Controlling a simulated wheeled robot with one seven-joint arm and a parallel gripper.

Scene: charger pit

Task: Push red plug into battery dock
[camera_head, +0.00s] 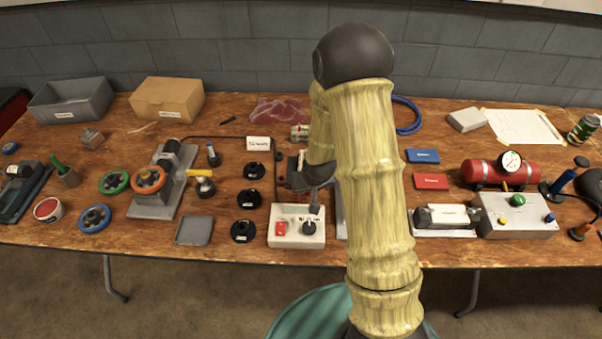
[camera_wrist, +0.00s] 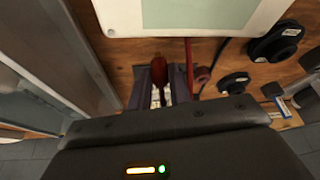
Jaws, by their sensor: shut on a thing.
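In the wrist view my gripper (camera_wrist: 161,88) is shut on a red plug (camera_wrist: 157,75), whose rounded red body shows between the two fingers. Pale or metallic parts show just below the red body, between the fingers. In the head view my gripper (camera_head: 290,172) is over the middle of the table, largely covered by my arm, and the plug cannot be made out there. I cannot clearly identify the battery dock in either view; my arm hides part of the table. Whether the plug touches a dock cannot be told.
A white switch box (camera_head: 297,238) with a red switch stands at the table's front, close to my gripper. Several black round pieces (camera_head: 248,198) lie left of it. A red cable (camera_wrist: 188,65) runs beside the plug. A red card (camera_head: 431,181) lies right of my arm.

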